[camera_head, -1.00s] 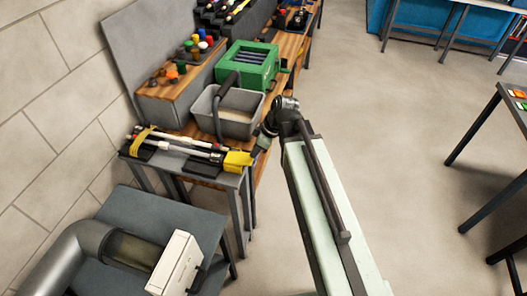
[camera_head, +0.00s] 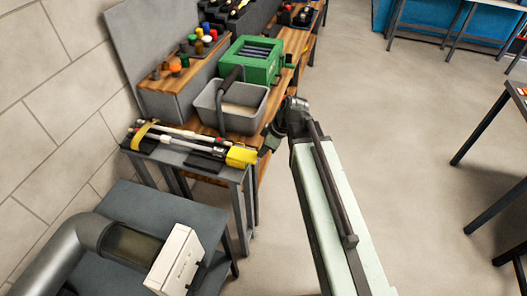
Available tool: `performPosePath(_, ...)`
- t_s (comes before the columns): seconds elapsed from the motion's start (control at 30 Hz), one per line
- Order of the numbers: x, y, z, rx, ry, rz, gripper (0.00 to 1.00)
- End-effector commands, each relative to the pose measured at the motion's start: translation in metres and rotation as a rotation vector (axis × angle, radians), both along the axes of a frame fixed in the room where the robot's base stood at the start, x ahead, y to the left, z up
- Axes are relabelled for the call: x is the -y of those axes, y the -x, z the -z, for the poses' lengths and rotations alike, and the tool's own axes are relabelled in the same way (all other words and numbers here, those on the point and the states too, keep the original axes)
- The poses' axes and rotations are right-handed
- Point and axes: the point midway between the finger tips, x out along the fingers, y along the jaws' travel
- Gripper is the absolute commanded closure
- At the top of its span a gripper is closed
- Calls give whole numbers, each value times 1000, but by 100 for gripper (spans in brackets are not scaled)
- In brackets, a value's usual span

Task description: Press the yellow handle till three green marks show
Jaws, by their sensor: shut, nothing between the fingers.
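The yellow handle (camera_head: 241,157) sits at the right end of a long white and grey rod assembly (camera_head: 180,137), which lies on a narrow grey table (camera_head: 231,174). My gripper (camera_head: 266,148) is shut and empty, just right of the yellow handle and very near it. I cannot tell whether they touch. My arm reaches in from the lower right and partly hides the bench edge. Green marks cannot be made out at this size.
A grey basket (camera_head: 241,107) with a dark handle and a green box (camera_head: 252,60) stand on the wooden bench behind. A grey duct pipe (camera_head: 60,252) with a white box (camera_head: 175,262) is in front at the lower left.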

Motion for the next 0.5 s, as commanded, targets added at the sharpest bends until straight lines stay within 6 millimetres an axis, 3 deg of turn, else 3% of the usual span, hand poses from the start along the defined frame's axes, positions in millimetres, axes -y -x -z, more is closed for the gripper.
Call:
performPosePath(0.27, -1, 0, -12, 1, -3, 0, 100)
performPosePath(0.5, 1, 1, -56, 0, -1, 0, 100)
